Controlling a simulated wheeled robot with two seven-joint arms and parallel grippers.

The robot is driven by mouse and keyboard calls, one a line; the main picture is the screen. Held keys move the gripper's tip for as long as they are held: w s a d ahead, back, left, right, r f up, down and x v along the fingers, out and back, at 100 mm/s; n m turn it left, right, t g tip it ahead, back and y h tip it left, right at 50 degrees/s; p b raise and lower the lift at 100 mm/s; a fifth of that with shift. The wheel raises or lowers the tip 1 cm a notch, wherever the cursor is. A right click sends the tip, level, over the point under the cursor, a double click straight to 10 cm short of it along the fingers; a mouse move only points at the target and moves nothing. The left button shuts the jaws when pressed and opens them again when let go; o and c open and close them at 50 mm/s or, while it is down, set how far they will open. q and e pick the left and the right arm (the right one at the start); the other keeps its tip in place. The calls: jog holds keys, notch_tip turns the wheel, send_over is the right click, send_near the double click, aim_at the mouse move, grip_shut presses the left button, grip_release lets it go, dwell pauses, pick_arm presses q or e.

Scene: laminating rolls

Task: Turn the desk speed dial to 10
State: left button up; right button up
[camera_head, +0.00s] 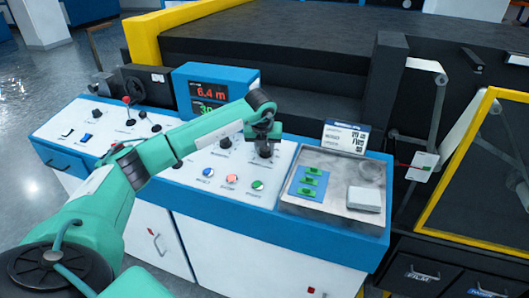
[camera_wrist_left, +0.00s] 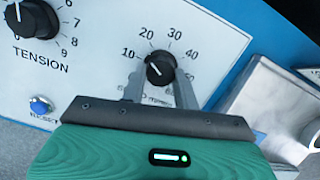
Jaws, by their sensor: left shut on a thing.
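The speed dial is a small black knob (camera_wrist_left: 160,68) on the white desk panel, ringed by numbers from 10 at the left through 20 and 30 at the top to 40 at the right. Its label below is partly hidden by the fingers. My left gripper (camera_wrist_left: 160,75) is shut on this knob, one finger on each side. In the head view my left gripper (camera_head: 264,138) points down over the knob (camera_head: 265,152). A small pale mark shows on the knob, but its exact reading is hard to tell. My right gripper is not in view.
A larger TENSION knob (camera_wrist_left: 32,20) and a blue RESET button (camera_wrist_left: 40,106) are left of the dial. A blue display (camera_head: 208,92) shows red 6.4 m and a partly hidden green number. A metal tray (camera_head: 325,206) with green pieces is to the right.

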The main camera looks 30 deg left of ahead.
aim_at(266, 149)
pick_arm(q)
jog(key=shift+f+n, duration=0.1)
jog(key=shift+n, duration=0.4)
jog(key=n+b, duration=0.1)
jog(key=n, duration=0.2)
jog(key=shift+w+b, duration=0.15)
jog(key=shift+b, duration=0.15)
jog(key=shift+d+n, duration=0.1)
jog(key=shift+n, duration=0.5)
jog(key=shift+n+b, duration=0.3)
jog(key=shift+n, duration=0.3)
jog(key=o, duration=1)
jog(key=shift+r, duration=0.35)
jog(key=b+v, duration=0.1)
jog(key=v, duration=0.3)
jog(key=shift+d+r, duration=0.15)
jog(key=shift+w+b+v, duration=0.2)
jog(key=shift+b+v, duration=0.35)
jog(key=shift+v, duration=4)
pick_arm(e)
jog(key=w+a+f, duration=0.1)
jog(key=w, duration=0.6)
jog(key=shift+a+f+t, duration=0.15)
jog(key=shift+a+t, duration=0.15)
